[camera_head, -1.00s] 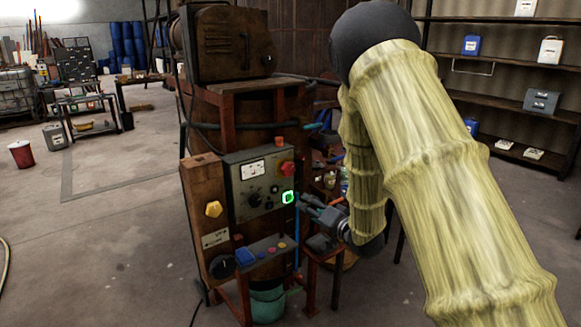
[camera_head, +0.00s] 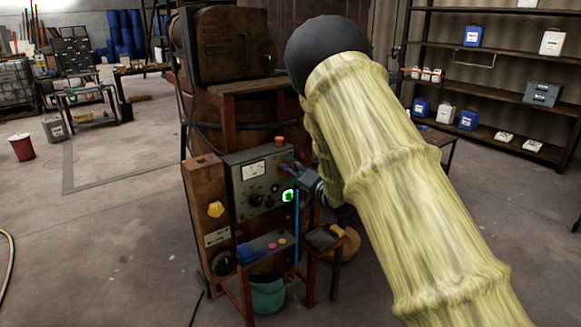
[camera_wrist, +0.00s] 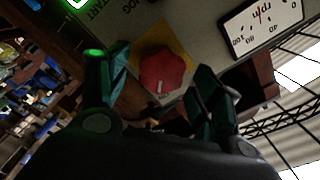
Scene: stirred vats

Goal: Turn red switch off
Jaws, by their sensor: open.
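The red switch (camera_wrist: 163,72) is a lobed red knob on a yellow plate, in the wrist view. It sits between the two open fingers of my gripper (camera_wrist: 160,88), with gaps showing on both sides. In the head view my gripper (camera_head: 291,172) is at the right side of the grey control panel (camera_head: 240,205), and it hides the red switch there. The green-lit button (camera_head: 288,196) is just below my gripper; part of it shows at the top left of the wrist view (camera_wrist: 76,3).
The panel's dial gauge (camera_head: 254,169) is left of my gripper. A yellow knob (camera_head: 215,209) is on the brown box at the left. A small stand (camera_head: 322,238) is below my arm. Shelves with containers (camera_head: 470,118) stand at the back right. Open floor lies left.

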